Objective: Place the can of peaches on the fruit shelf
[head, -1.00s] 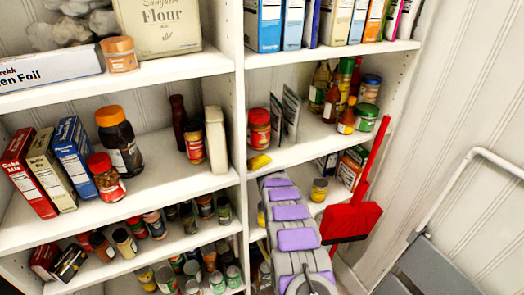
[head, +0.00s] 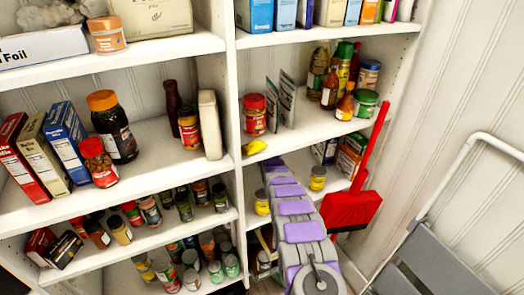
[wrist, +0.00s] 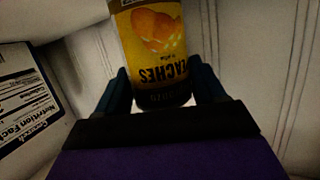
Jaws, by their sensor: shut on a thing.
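The can of peaches (wrist: 158,40) has a yellow label with orange fruit and the word PEACHES, upside down in the wrist view. My gripper (wrist: 164,76) is shut on it, one dark finger at each side.
A red dustpan (head: 350,209) hangs close to the right of my arm. The upright divider (head: 232,100) stands to the left.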

